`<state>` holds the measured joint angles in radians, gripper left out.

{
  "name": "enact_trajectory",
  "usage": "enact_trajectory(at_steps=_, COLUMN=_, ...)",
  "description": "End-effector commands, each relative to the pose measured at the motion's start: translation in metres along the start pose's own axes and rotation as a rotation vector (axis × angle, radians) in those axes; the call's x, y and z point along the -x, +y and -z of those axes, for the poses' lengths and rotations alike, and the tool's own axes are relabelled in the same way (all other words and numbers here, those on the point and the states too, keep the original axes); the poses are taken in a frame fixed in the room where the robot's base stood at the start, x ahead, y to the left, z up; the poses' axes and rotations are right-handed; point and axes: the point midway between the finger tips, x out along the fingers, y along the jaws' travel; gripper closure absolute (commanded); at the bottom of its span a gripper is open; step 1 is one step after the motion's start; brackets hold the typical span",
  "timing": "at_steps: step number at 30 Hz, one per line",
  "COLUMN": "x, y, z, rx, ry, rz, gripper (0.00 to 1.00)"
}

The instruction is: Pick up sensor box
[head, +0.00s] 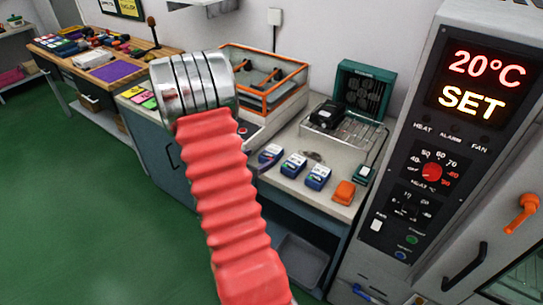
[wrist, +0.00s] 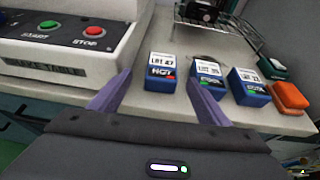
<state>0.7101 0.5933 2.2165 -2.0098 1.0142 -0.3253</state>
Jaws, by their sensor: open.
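Three blue boxes with white labels stand in a row on the pale bench (head: 290,185); none is clearly marked as the sensor box. The left blue box (head: 271,154) reads LOT 47 in the wrist view (wrist: 160,73). The middle blue box (head: 293,165) and right blue box (head: 318,177) stand to its right; the middle one is partly hidden by a finger in the wrist view. My gripper (wrist: 158,78) is open, its purple fingers appearing on either side of the left box. Contact cannot be told. My gripper does not show in the head view.
An orange block (head: 344,192) sits right of the blue boxes. A wire rack (head: 345,130) holding a black device (head: 326,114) is behind them. A shake table (wrist: 70,45) with buttons stands at left. A tall oven panel (head: 430,170) is at right.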

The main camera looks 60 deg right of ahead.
Motion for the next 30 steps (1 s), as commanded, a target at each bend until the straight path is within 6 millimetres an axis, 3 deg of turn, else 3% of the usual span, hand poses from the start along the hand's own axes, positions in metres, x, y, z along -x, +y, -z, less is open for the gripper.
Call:
enact_trajectory(at_steps=7, x=-0.035, y=-0.001, z=0.001, rx=-0.001, ry=0.001, rz=0.002, gripper=0.30)
enact_trajectory(at_steps=22, x=-0.045, y=-0.002, z=0.001, rx=-0.001, ry=0.001, rz=0.002, gripper=0.30)
enact_trajectory(at_steps=30, x=-0.077, y=-0.005, z=0.003, rx=-0.002, ry=0.002, rz=0.003, gripper=0.30)
